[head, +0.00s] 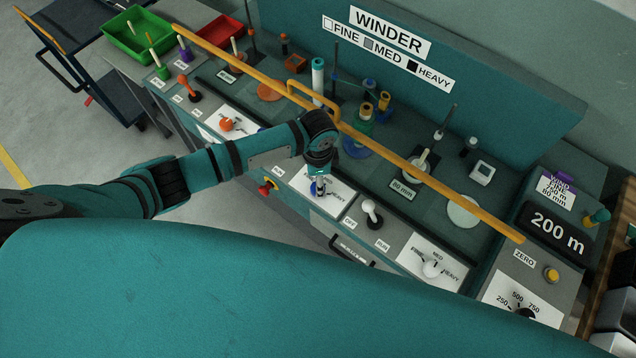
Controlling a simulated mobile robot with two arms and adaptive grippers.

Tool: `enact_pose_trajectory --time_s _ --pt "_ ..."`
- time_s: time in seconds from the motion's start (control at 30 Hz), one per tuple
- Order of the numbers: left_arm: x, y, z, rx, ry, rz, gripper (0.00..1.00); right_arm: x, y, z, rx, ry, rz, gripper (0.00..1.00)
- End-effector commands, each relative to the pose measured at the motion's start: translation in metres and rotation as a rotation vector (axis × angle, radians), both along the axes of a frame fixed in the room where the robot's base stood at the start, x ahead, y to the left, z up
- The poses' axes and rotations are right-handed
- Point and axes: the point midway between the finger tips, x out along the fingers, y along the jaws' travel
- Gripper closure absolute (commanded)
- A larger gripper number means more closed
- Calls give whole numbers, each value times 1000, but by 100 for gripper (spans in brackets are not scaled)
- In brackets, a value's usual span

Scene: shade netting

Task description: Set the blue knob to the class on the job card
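The blue knob (313,188) sits on a white plate on the front panel and is mostly hidden by my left gripper (319,188). The gripper points down right at the knob; whether its fingers are closed on it is too small to tell. The job card (557,190), under a purple clip at the right, appears to read WIND, FINE, 750 m, 80 mm. The WINDER sign's legend (386,54) pairs FINE with white, MED with grey and HEAVY with black. My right gripper is out of view.
A white knob (431,268) marked FINE, MED, HEAVY and a white-balled OFF/RUN lever (371,207) stand right of the blue knob. An orange knob (227,124) is to its left. A yellow rail (400,160) crosses above the bench. The display (556,230) reads 200 m.

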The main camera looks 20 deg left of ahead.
Motion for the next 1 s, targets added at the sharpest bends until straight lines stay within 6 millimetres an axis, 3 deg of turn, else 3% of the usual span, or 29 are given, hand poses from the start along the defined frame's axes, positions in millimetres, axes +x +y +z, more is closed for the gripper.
enact_pose_trajectory --time_s 0.23,0.63,1.0 --pt "0 -1 -35 -1 2 0 38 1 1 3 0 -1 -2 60" --pt "0 0 -43 -1 0 -1 38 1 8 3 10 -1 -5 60" --pt "0 0 -43 -1 0 0 85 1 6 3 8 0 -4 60"
